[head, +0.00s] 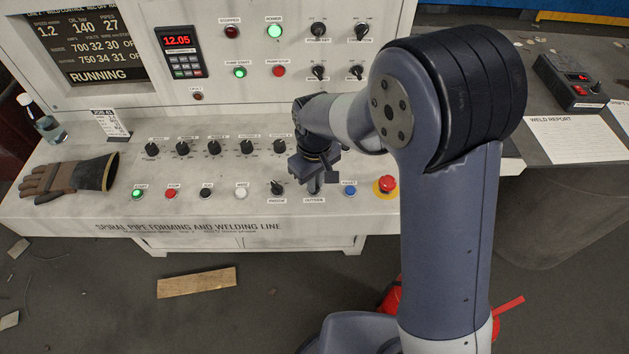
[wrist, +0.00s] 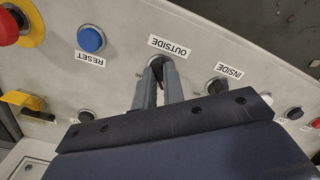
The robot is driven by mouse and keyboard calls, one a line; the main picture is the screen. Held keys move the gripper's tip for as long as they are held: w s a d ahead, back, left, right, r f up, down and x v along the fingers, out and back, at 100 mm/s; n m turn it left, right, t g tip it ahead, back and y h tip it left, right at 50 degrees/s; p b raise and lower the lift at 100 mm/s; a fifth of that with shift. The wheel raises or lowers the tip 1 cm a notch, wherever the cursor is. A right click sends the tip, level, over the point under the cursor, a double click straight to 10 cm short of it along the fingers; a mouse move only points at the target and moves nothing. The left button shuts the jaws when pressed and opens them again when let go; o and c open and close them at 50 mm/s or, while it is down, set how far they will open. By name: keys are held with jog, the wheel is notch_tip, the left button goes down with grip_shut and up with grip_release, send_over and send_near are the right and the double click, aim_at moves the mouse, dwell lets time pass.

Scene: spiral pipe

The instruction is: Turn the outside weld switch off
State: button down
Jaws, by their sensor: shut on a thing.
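The outside weld switch (wrist: 157,62) is a dark knob on the pale sloped panel, beside the OUTSIDE label in the wrist view. My gripper (wrist: 158,72) is shut on this knob, one finger on each side of it. The fingers cover most of the knob, so I cannot tell its angle. In the head view my gripper (head: 314,184) points down onto the panel just above the OUTSIDE label (head: 314,200) and hides the switch.
The inside switch (head: 277,187) stands close on the left. A blue reset button (head: 349,190) and a red emergency stop (head: 387,185) are on the right. A row of selector knobs (head: 216,149) lies behind. A glove (head: 68,178) rests at the panel's left. The screen (head: 98,48) reads RUNNING.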

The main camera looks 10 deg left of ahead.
jog(key=shift+n, duration=0.7)
jog(key=c, duration=1.5)
grip_release()
notch_tip(320, 180, up, 11)
jog(key=shift+b, duration=0.45)
jog(key=shift+f, duration=0.2)
notch_tip(320, 180, down, 11)
jog(key=shift+r+p, duration=0.1)
jog(key=shift+p, duration=0.25)
jog(key=shift+r, duration=0.1)
